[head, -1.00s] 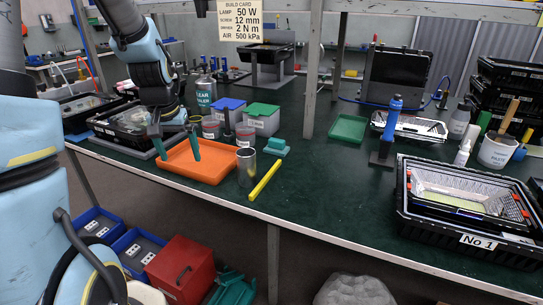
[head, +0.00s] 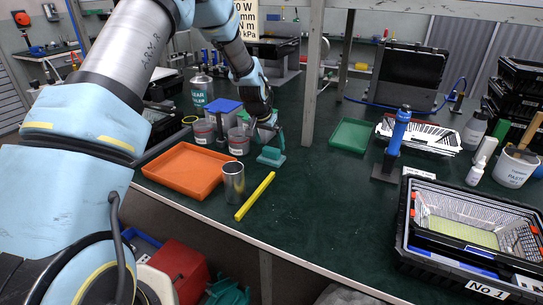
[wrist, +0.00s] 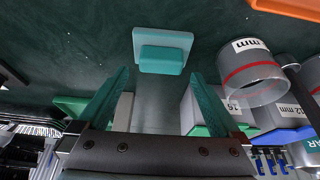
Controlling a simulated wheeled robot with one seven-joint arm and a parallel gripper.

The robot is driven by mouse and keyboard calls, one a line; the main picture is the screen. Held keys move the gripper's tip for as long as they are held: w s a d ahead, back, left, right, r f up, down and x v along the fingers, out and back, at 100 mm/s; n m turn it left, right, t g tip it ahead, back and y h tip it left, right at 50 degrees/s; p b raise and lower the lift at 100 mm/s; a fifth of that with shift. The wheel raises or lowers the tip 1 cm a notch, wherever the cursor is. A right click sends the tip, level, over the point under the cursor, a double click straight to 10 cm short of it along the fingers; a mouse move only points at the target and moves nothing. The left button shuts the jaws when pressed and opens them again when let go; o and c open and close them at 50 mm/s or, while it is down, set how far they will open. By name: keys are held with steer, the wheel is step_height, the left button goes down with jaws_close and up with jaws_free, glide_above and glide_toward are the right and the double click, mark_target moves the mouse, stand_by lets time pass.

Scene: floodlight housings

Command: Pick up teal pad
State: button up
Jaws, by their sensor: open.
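The teal pad (head: 270,157) is a small block with a raised, narrower part, lying on the dark green bench right of the orange tray. In the wrist view the teal pad (wrist: 162,50) lies ahead of the fingertips, roughly centred between them. My gripper (head: 268,136) is just behind and above the pad in the head view. In the wrist view my gripper (wrist: 159,74) has its two teal fingers spread, with nothing held between them. Whether a finger touches the pad is hard to tell, but a gap shows in the wrist view.
The orange tray (head: 185,171), a metal cylinder (head: 233,182) and a yellow bar (head: 255,196) lie nearby. A clear pot with a red band (wrist: 252,73) stands close to the right finger. A green tray (head: 352,135) is to the right. A bench post (head: 313,80) rises behind the gripper.

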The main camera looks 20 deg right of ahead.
mark_target(271, 149)
steer(key=shift+p+x, duration=1.05)
steer(key=shift+x, duration=1.4)
steer(key=shift+a, duration=0.1)
steer(key=c, duration=1.2)
step_height(271, 149, up, 10)
steer(key=b, duration=0.3)
